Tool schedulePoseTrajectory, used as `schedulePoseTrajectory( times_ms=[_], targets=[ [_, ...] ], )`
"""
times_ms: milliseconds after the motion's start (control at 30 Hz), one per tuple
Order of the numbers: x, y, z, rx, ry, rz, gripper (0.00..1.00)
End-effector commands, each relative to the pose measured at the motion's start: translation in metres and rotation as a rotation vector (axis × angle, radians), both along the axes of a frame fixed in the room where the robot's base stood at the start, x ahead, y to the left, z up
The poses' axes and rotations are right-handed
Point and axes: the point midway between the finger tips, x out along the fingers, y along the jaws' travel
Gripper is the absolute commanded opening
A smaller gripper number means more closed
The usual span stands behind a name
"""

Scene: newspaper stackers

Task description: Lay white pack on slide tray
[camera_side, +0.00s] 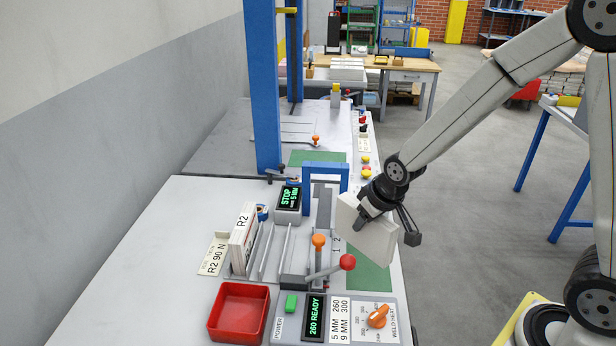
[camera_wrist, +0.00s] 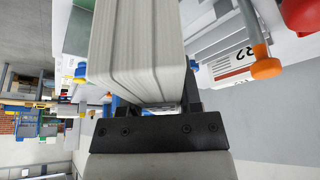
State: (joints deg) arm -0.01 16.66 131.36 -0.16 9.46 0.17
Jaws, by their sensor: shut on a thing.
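My gripper (camera_side: 388,212) is shut on a white pack (camera_side: 368,238), which hangs tilted over the green mat (camera_side: 372,272) at the right of the machine. In the wrist view the pack (camera_wrist: 138,45) fills the middle, its layered edges showing between the jaws (camera_wrist: 145,105). The slide tray seems to be the grey ribbed bed (camera_side: 268,250) left of the pack, with upright dividers; I cannot tell its exact bounds. The pack is apart from it, to its right. The far gripper finger is partly hidden by the pack.
A lever with a red knob (camera_side: 347,262) and one with an orange knob (camera_side: 319,241) stand close to the pack. A blue arch (camera_side: 325,169) rises behind. A white R2 block (camera_side: 242,238) stands at the left. A red bin (camera_side: 239,312) and control panels are in front.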

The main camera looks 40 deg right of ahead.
Motion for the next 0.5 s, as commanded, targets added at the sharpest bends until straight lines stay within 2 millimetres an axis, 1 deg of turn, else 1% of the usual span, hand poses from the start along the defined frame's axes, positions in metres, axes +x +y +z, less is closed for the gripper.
schedulePoseTrajectory(
  times_ms=[500],
  targets=[
    [0.001, 0.0, 0.072, 0.0, -0.007, 0.0, 0.0]
  ],
)
